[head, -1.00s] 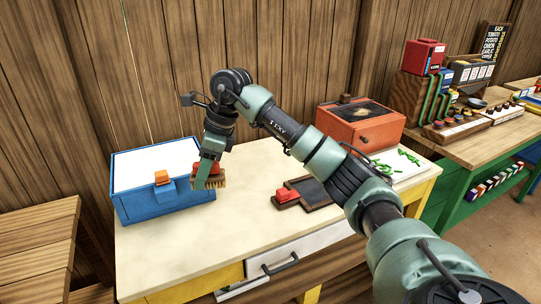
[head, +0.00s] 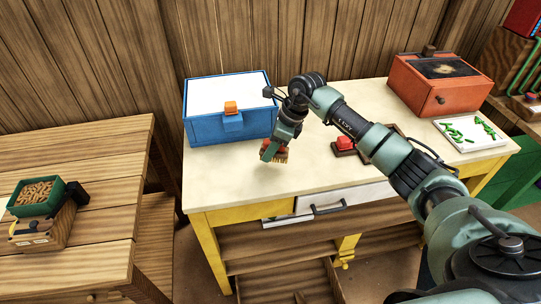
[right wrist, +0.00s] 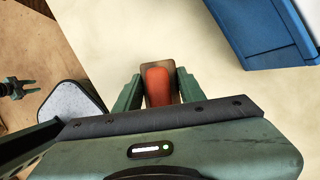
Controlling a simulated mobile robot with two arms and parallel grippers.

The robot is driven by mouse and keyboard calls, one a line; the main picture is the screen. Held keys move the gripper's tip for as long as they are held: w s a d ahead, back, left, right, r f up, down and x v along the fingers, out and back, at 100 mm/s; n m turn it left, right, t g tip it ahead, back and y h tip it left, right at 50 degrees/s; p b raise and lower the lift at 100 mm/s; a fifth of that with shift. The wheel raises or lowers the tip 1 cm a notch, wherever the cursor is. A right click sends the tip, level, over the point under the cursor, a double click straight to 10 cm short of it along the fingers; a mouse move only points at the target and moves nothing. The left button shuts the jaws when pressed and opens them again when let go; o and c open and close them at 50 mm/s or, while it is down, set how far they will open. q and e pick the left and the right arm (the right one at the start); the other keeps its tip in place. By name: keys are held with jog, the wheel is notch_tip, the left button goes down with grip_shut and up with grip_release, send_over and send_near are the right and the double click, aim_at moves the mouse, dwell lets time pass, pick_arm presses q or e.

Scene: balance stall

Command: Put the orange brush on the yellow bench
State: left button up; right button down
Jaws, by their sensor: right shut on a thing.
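The orange brush (head: 274,151), with pale bristles underneath, is in my right gripper (head: 271,153). The brush hangs bristles down over the cream top of the yellow bench (head: 222,176), close to the front right corner of the blue box. The head view does not settle whether the bristles touch the top. In the right wrist view the brush's orange back (right wrist: 158,84) sits between the two fingers, which press its sides. A small pronged shape at the left edge there looks like my left gripper (right wrist: 33,86), fingers apart, away from the bench; it is absent from the head view.
The blue box (head: 250,125) stands left on the bench. A red block on a dark board (head: 346,145) lies right of the brush. An orange box (head: 440,90) and a white tray (head: 470,133) stand further right. The front left bench top is clear. A wooden table (head: 95,190) is at left.

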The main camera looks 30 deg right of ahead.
aim_at(286, 151)
notch_tip(286, 151, down, 4)
jog(key=shift+r+p, duration=0.15)
jog(key=shift+p, duration=0.25)
jog(key=shift+f, duration=0.25)
jog(key=c, duration=0.9)
grip_release()
jog(key=shift+o, duration=0.2)
jog(key=shift+r, duration=0.1)
jog(key=shift+d+r, duration=0.1)
jog(key=shift+r, duration=0.1)
jog(key=b+v, duration=0.3)
jog(key=v, duration=0.8)
jog(key=shift+s+r, duration=0.1)
jog(key=shift+r, duration=0.2)
